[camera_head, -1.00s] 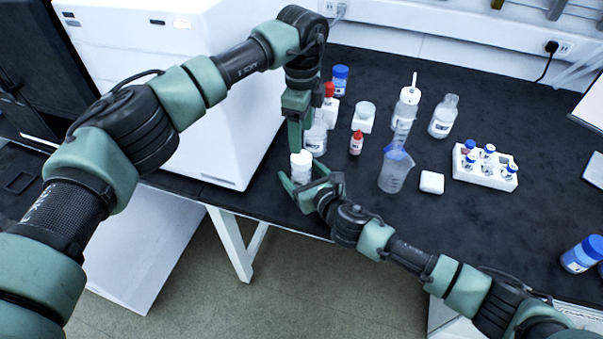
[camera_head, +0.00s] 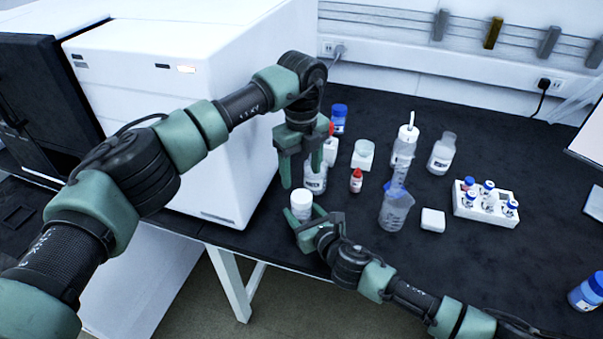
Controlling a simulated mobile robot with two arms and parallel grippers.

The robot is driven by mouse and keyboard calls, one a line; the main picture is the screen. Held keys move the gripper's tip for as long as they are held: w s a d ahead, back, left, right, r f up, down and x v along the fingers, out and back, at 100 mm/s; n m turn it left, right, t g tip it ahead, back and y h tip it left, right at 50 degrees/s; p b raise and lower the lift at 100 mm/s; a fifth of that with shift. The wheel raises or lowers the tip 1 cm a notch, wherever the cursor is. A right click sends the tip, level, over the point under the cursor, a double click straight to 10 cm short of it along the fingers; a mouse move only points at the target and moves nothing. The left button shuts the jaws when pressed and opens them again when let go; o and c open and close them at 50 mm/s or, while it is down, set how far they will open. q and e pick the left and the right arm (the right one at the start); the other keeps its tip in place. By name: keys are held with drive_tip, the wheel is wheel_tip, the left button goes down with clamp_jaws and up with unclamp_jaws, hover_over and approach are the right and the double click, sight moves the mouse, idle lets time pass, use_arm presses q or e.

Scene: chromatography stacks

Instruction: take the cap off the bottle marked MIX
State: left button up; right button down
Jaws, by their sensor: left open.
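My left gripper (camera_head: 300,178) points down with its fingers apart, above and behind a small white container (camera_head: 301,204). It holds nothing that I can see. My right gripper (camera_head: 308,220) reaches in from the lower right, its fingers at the near side of that white container; I cannot tell whether they grip it. A clear bottle with a white label (camera_head: 316,182) stands just behind, partly covered by a left finger. No label is legible, so I cannot tell which bottle is marked MIX.
A large white instrument (camera_head: 180,120) stands left. The front right of the bench is mostly clear.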

sight(301, 196)
use_arm(q)
drive_tip(key=m, duration=0.6)
drive_tip(key=shift+m, duration=0.4)
drive_tip(key=m, duration=1.2)
drive_tip(key=shift+m, duration=0.4)
drive_tip(key=m, duration=1.2)
drive_tip(key=shift+m, duration=0.4)
drive_tip(key=m, duration=1.4)
drive_tip(key=shift+f, duration=4.05)
